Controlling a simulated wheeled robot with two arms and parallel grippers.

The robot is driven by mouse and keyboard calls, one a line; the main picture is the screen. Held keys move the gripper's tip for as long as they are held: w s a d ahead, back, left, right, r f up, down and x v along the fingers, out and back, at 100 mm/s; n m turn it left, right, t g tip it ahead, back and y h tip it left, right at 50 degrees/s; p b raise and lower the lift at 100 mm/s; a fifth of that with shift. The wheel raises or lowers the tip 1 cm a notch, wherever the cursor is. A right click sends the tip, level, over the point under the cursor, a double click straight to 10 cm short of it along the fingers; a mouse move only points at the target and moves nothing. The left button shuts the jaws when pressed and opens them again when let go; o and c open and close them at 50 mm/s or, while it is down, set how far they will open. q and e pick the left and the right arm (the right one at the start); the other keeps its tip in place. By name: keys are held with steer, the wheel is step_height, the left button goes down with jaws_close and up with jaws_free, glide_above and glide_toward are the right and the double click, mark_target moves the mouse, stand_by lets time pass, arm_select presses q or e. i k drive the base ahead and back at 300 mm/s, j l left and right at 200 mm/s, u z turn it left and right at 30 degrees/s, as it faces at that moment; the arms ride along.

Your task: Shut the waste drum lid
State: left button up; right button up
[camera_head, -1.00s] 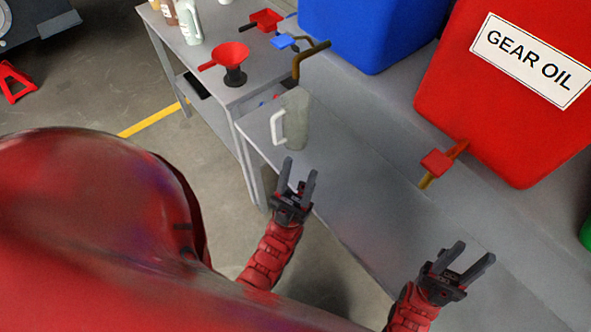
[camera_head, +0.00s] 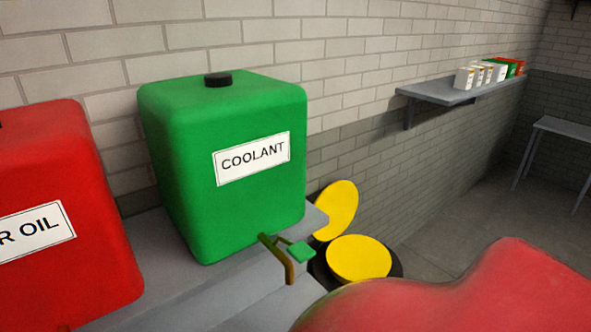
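The waste drum (camera_head: 397,270) stands low beyond the end of the bench, its dark rim partly in view. A round yellow surface (camera_head: 358,258) lies level within the rim. A second yellow disc (camera_head: 337,208), seemingly the lid, stands raised and tilted behind it near the wall, apart from the level surface except at the lower edge, where I cannot tell how they join. The drum's lower body is hidden. Neither of my grippers is in view.
A green coolant tank (camera_head: 225,170) with a tap (camera_head: 280,255) stands on the grey bench (camera_head: 175,250), left of the drum. A red oil tank (camera_head: 65,215) is farther left. A wall shelf (camera_head: 450,92) holds small boxes. Open floor lies at right (camera_head: 440,235).

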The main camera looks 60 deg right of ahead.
mark_target(339, 201)
steer(key=z, duration=2.4)
steer(key=i+l, duration=0.15)
steer(key=l, duration=0.25)
steer(key=i+l+u, duration=0.1)
steer(key=l, duration=0.3)
steer(key=i+l, duration=0.15)
steer(key=l, duration=0.25)
steer(key=u, duration=0.05)
